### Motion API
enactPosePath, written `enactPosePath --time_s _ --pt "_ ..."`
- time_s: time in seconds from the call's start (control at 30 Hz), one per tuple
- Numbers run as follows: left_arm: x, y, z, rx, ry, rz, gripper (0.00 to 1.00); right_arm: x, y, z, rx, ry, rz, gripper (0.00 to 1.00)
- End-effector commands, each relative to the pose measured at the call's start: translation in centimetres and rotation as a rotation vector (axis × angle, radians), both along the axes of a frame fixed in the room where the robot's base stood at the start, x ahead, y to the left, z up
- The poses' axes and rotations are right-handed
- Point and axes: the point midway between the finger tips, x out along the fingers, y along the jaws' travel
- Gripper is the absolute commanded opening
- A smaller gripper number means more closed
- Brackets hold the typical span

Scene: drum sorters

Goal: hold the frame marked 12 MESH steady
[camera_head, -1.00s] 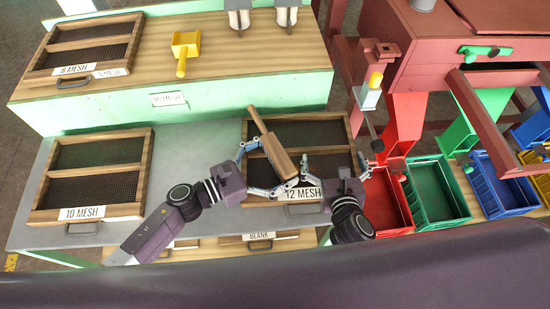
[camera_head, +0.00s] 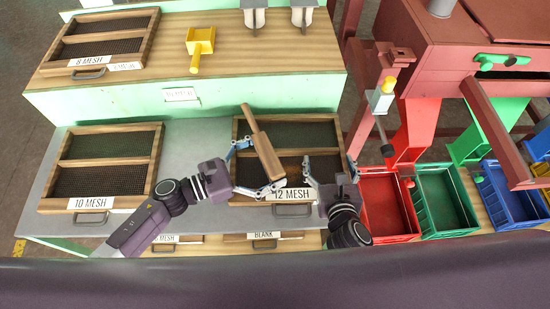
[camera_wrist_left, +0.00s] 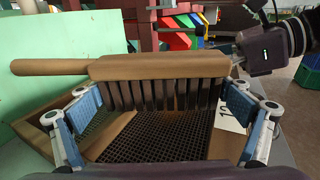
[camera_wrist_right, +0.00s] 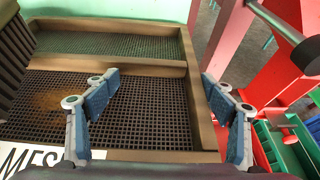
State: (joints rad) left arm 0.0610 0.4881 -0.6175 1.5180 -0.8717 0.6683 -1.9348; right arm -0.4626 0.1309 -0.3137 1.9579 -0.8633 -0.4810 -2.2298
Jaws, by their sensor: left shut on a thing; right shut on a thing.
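The wooden frame marked 12 MESH (camera_head: 290,117) lies on the grey bench, its label (camera_head: 292,196) at the near edge. It has dark mesh panels and a middle bar. My right gripper (camera_head: 330,166) is shut on its right rail; in the right wrist view the rail (camera_wrist_right: 204,130) runs between the fingers. My left gripper (camera_head: 256,167) is shut on a wooden brush (camera_head: 268,155), held over the frame's left part with dark bristles down, as the left wrist view shows (camera_wrist_left: 155,67). A brownish patch (camera_wrist_right: 55,100) lies on the near mesh.
The 10 MESH frame (camera_head: 153,170) lies to the left. A green-sided ledge (camera_head: 110,102) behind carries the 8 MESH frame (camera_head: 152,30) and a yellow scoop (camera_head: 201,42). Red (camera_head: 388,238), green (camera_head: 448,233) and blue (camera_head: 512,220) bins and a red machine (camera_head: 440,60) stand right.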

Motion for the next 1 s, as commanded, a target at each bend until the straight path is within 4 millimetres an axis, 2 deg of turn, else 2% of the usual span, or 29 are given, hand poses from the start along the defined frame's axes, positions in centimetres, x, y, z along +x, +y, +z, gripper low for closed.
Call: enactPosePath --time_s 0.03,0.2,0.53,0.83,1.0 --pt "-0.4 -0.7 1.0 -0.028 -0.004 -0.016 0.61 -0.3 2.3 0.2 0.034 -0.005 0.039 0.49" --pt "-0.3 0.7 1.1 -0.026 -0.005 -0.015 0.61 -0.3 2.3 0.2 0.034 -0.006 0.039 0.49" --pt "-0.1 1.6 1.1 -0.024 -0.006 -0.012 0.61 -0.3 2.3 0.2 0.031 -0.007 0.04 0.49" --pt "0.1 4.5 1.0 -0.02 -0.005 -0.008 0.61 -0.2 2.2 0.3 0.027 -0.008 0.039 0.49" --pt "0.1 5.4 0.9 -0.017 -0.004 -0.008 0.61 -0.2 2.0 0.2 0.023 -0.008 0.037 0.49"
